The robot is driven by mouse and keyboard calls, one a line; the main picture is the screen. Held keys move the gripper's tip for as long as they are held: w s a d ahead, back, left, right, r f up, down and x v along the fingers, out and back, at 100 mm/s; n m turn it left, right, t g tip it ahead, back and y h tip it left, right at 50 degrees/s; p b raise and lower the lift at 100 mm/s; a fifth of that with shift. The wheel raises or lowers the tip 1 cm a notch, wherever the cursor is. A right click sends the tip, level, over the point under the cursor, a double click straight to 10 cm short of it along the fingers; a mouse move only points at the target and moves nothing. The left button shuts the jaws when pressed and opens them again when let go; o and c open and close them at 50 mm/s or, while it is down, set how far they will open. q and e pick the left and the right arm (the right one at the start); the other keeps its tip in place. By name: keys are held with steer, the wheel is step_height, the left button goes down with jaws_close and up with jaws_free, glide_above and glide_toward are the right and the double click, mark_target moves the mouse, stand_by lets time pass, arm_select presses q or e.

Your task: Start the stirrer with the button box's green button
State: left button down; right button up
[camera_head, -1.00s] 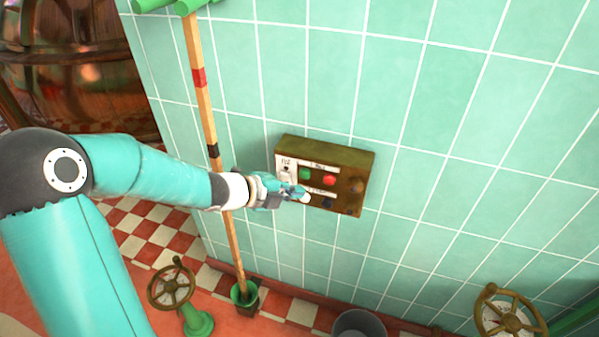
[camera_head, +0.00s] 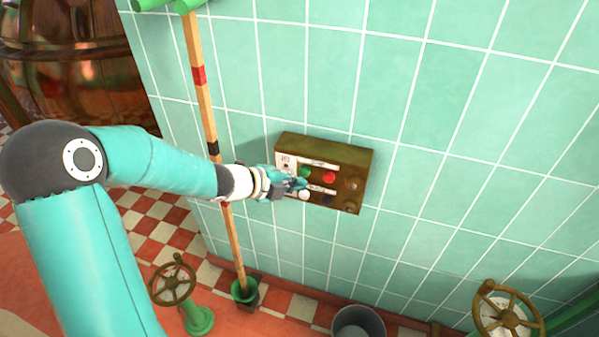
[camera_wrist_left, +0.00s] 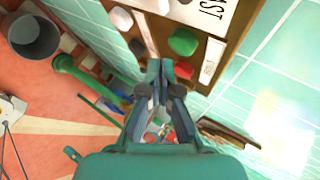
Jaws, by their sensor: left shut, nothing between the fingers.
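The brown button box (camera_head: 348,158) is fixed to the green tiled wall. In the head view its green button (camera_head: 305,172) is at the upper left, beside a red button (camera_head: 329,177), with a white button (camera_head: 303,195) below. My left gripper (camera_head: 301,184) is shut and empty, its tips in front of the box just below the green button. In the left wrist view the green button (camera_wrist_left: 183,41) is beyond and slightly right of the left fingertips (camera_wrist_left: 160,66). A gap appears between tips and button; contact cannot be told. My right gripper is not in view.
A wooden pole (camera_head: 207,110) with red and black bands stands left of the box, behind my left arm. Handwheels (camera_head: 172,283) and a grey bucket (camera_head: 358,324) are below. The wall right of the box is clear. A copper kettle (camera_head: 75,65) stands at the far left.

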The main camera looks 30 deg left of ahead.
arm_select(q)
steer(key=shift+w, duration=0.1)
stand_by(0.7)
steer(key=shift+w+a+r, duration=0.1)
steer(key=shift+w, duration=0.3)
steer(key=shift+w+a+p, duration=0.1)
steer(key=shift+w+p, duration=0.35)
stand_by(0.7)
steer(key=shift+s, duration=0.1)
steer(key=shift+s+d+b, duration=0.2)
steer(key=shift+s+b, duration=0.15)
steer(key=shift+s, duration=0.4)
steer(key=shift+s, duration=0.15)
steer(key=s, duration=0.2)
steer(key=s+d+b, duration=0.1)
steer(key=s, duration=0.1)
steer(key=shift+s+d+b, duration=0.1)
steer(key=shift+s+b, duration=0.2)
